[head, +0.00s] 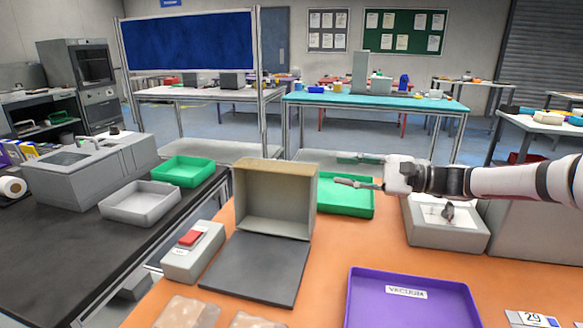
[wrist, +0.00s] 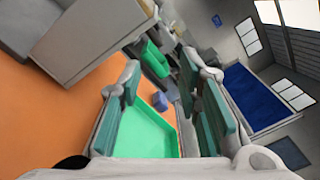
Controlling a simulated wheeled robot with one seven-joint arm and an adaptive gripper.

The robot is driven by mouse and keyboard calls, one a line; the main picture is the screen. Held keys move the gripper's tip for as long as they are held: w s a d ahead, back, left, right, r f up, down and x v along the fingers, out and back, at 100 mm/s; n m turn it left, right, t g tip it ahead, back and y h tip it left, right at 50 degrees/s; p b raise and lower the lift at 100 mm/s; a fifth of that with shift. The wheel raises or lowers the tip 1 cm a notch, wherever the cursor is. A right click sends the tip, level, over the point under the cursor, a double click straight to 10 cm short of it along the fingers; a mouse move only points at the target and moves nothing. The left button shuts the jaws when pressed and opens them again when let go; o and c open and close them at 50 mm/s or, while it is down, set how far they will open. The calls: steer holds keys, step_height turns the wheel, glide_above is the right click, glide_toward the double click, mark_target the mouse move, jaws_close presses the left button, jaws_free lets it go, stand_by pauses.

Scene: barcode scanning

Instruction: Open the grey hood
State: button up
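The hood (head: 272,203) is a box-shaped cover with a tan inside, standing upright at the back edge of a flat dark grey plate (head: 257,268). Its open side faces the plate, so it looks swung open. A large grey box side, probably the hood's outside, shows in the wrist view (wrist: 88,38). My gripper (head: 358,171) is to the right of the hood, over the green tray (head: 345,203), apart from the hood. Its two fingers are spread with nothing between them; the wrist view also shows them apart (wrist: 168,105).
A grey box with a red button (head: 191,238) stands left of the plate. A purple tray (head: 410,312) lies at the front right, and a light grey box (head: 446,235) under my arm. Clear packs lie at the front edge. Orange tabletop (head: 325,250) is free between plate and purple tray.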

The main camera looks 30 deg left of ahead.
mark_target(291, 164)
steer(key=x, duration=1.3)
steer(key=shift+s+a+b, duration=0.15)
steer(key=shift+b, duration=0.15)
jaws_close()
